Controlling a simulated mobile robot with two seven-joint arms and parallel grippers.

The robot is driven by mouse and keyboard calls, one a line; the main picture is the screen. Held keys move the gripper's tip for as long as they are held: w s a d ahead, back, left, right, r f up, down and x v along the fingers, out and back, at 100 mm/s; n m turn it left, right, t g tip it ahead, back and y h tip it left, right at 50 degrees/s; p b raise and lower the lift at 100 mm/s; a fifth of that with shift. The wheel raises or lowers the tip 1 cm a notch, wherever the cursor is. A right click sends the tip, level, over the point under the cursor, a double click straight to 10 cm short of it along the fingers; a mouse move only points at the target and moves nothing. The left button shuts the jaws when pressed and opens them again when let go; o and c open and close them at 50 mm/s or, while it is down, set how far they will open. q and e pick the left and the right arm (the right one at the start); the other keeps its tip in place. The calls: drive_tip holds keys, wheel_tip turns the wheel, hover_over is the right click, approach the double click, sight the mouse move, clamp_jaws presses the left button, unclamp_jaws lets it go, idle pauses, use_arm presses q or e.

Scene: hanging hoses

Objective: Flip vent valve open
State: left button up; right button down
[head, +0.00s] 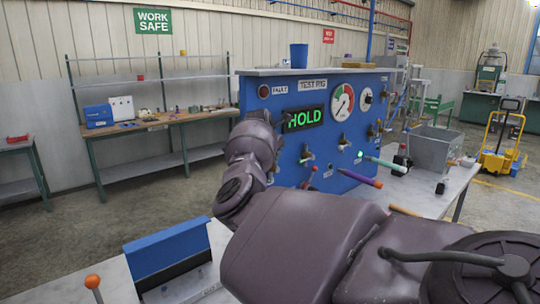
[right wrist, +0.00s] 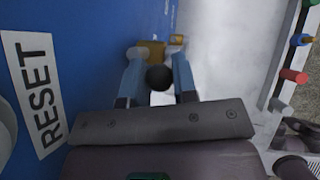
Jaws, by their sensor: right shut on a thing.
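My right gripper (right wrist: 158,62) shows in the right wrist view, its two blue fingers shut on a round black knob (right wrist: 159,78). A brass fitting (right wrist: 152,49) sits just beyond the knob, close to the blue panel; whether it is the vent valve cannot be read. In the head view my right arm covers part of the test rig (head: 262,105), and the gripper itself cannot be made out there. The rig's display (head: 304,118) reads HOLD in green. My left gripper is not in view.
A RESET label (right wrist: 36,95) is on the panel at left in the right wrist view. A dial gauge (head: 342,103) and several small valves are on the rig. A purple-orange hose end (head: 360,179) sticks out. A grey bin (head: 430,145) stands at right.

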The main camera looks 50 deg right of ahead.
drive_tip(key=shift+d+y, duration=0.2)
drive_tip(key=shift+y, duration=0.2)
drive_tip(key=shift+d, duration=0.1)
drive_tip(key=c, duration=0.9)
unclamp_jaws()
drive_tip(key=shift+d, duration=0.1)
drive_tip(key=shift+r, duration=0.1)
